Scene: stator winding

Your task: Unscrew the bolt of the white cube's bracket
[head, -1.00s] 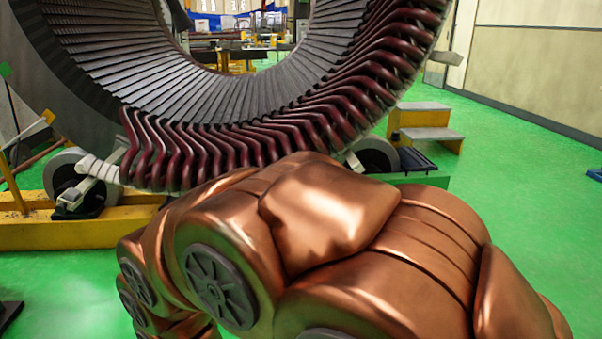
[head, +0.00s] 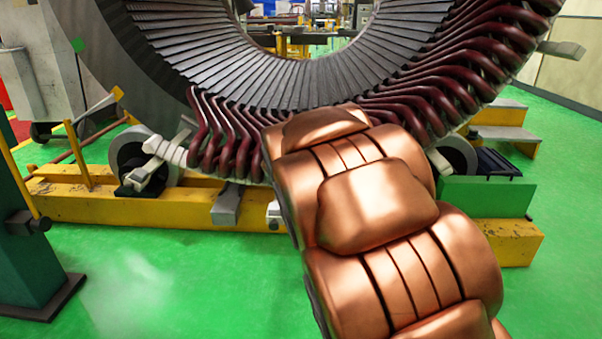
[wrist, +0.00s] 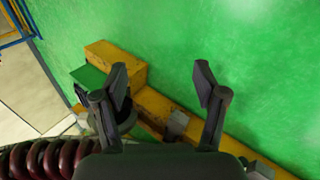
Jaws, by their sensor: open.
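A white ribbed bracket-like piece (head: 168,150) sits at the lower left end of the dark red coils (head: 232,140) on the large stator ring (head: 220,75). I cannot make out a separate white cube or a bolt. My gripper (wrist: 160,82) is open and empty in the wrist view, its two fingers wide apart. It points down over the yellow base beam (wrist: 155,104) and the green floor. A grey block (wrist: 177,122) shows between the fingers, lower down. In the head view my copper arm hides the gripper and part of the coils.
The yellow beam also shows in the head view (head: 85,205), with a roller (head: 130,150) on it. A dark green post (head: 30,250) stands at the left. Yellow steps (head: 505,128) are at the right. The green floor in front is clear.

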